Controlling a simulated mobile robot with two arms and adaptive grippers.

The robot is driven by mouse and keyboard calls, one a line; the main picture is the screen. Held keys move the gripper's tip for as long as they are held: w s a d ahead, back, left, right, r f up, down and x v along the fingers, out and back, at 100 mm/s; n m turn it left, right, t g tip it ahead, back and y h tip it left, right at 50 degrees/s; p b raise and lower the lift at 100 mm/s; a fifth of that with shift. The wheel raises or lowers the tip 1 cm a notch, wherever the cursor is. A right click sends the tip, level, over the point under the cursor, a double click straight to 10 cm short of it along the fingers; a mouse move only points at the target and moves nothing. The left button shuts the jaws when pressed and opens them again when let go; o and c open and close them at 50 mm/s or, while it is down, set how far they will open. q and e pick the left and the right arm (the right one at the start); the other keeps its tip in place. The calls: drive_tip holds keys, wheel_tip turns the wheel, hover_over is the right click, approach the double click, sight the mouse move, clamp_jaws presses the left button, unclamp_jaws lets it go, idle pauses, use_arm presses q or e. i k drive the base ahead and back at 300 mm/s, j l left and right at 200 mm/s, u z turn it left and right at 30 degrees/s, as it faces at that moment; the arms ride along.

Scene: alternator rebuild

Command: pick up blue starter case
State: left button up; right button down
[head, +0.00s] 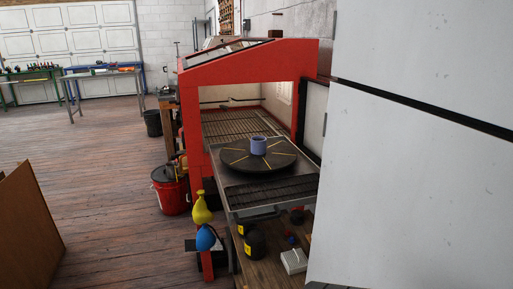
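A small blue cylindrical part (259,146), which looks like the blue starter case, stands upright on a round black turntable (238,160) with yellow radial lines. The turntable sits on a metal grate tray at the open side of a red cabinet (245,62). Neither of my grippers shows in the head view.
A large pale grey panel (420,160) fills the right side. A red bucket (171,190), a yellow object (201,208) and a blue object (206,238) are by the cabinet. A brown board (28,225) stands at left. The wooden floor between is clear.

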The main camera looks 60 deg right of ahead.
sight(258, 143)
drive_tip(key=k+j, duration=0.1)
drive_tip(key=j, duration=0.25)
drive_tip(key=k+j, duration=0.1)
drive_tip(key=j, duration=0.25)
drive_tip(key=j+z, duration=0.15)
drive_tip(key=z, duration=1.9)
drive_tip(key=i+j+u, duration=0.1)
drive_tip(key=i+j, duration=0.35)
drive_tip(key=i, duration=0.05)
